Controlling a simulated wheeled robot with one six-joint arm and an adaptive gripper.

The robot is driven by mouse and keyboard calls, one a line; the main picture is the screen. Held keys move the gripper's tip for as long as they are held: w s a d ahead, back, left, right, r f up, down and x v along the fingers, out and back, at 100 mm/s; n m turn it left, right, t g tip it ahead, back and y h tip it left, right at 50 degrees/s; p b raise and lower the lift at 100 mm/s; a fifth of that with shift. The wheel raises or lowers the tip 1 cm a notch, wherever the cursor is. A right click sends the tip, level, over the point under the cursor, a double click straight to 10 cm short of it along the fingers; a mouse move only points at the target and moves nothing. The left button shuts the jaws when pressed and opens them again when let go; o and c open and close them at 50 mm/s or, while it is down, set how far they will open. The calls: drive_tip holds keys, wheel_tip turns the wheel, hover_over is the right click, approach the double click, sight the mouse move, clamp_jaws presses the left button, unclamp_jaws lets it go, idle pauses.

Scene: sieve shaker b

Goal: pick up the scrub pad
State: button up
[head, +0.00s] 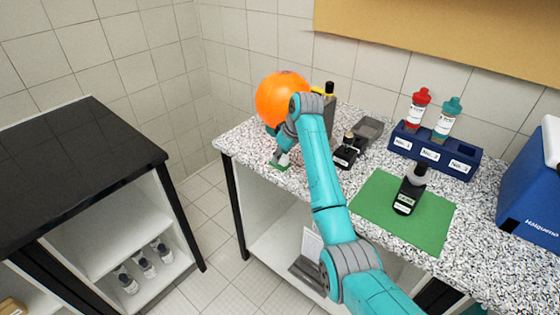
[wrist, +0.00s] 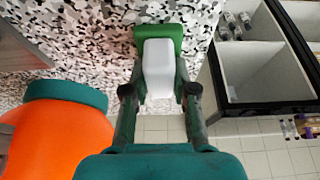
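The scrub pad (head: 279,165) is a green pad with a white block on top, near the left end of the speckled counter. In the wrist view its green part (wrist: 172,32) shows beyond the white block (wrist: 158,66). My gripper (head: 283,157) is right over it, pointing down. In the wrist view my gripper's fingers (wrist: 159,75) lie close against both sides of the white block, with no clear gap. The pad appears to be at counter level; whether it is lifted cannot be told.
An orange round vessel (head: 281,97) with a dark green collar stands close beside my gripper and also shows in the wrist view (wrist: 62,140). A grey tray (head: 368,130), a green mat (head: 374,200) and a blue bottle rack (head: 437,152) are to the right. A black-topped cabinet (head: 75,165) stands left across a gap.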

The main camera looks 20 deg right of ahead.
clamp_jaws()
wheel_tip(320, 180, up, 10)
idle(0.4)
